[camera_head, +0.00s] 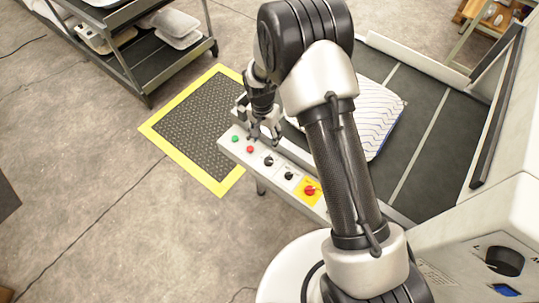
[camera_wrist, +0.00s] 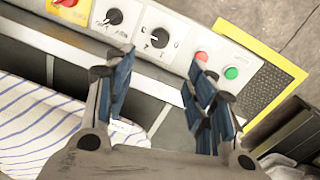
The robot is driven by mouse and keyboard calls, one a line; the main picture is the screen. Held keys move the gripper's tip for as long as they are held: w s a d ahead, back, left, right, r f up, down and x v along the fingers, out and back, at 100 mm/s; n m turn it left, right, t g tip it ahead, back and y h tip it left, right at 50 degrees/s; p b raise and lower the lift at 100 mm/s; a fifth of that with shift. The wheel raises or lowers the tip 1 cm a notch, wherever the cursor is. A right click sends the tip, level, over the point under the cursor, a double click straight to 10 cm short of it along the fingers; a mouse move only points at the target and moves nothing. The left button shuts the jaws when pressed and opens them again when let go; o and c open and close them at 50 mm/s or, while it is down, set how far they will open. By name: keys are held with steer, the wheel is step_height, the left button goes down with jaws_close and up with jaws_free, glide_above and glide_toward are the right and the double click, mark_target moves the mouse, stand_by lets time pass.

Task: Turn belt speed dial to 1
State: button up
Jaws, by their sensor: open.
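A pale control panel carries two black dials; their labels are too small to read, so I cannot tell which is the belt speed dial. One dial (camera_head: 268,160), beside the red button, also shows in the wrist view (camera_wrist: 159,37) with a white pointer and scale marks. The other dial (camera_head: 289,175) is nearer the yellow plate and also shows in the wrist view (camera_wrist: 113,16). My gripper (camera_head: 264,134) is open and empty above the panel's button end. In the wrist view its fingers (camera_wrist: 158,66) straddle the line toward the first dial, apparently without touching it.
A green button (camera_head: 235,139), a red button (camera_head: 250,149) and a red switch on a yellow plate (camera_head: 310,190) share the panel. A striped pillow (camera_head: 385,110) lies on the dark belt (camera_head: 436,95) behind. A white machine with a large black knob (camera_head: 505,260) stands right.

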mark_target(269, 159)
steer(key=f+b, duration=0.1)
steer(key=f, duration=0.3)
steer(key=f+b, duration=0.1)
steer(key=f, duration=0.4)
steer(key=f+b, duration=0.1)
steer(key=f, duration=0.4)
steer(key=shift+s+d+f, duration=0.1)
steer(key=shift+d+f, duration=0.1)
steer(key=shift+d, duration=0.2)
steer(key=shift+c, duration=0.5)
steer(key=c, duration=1)
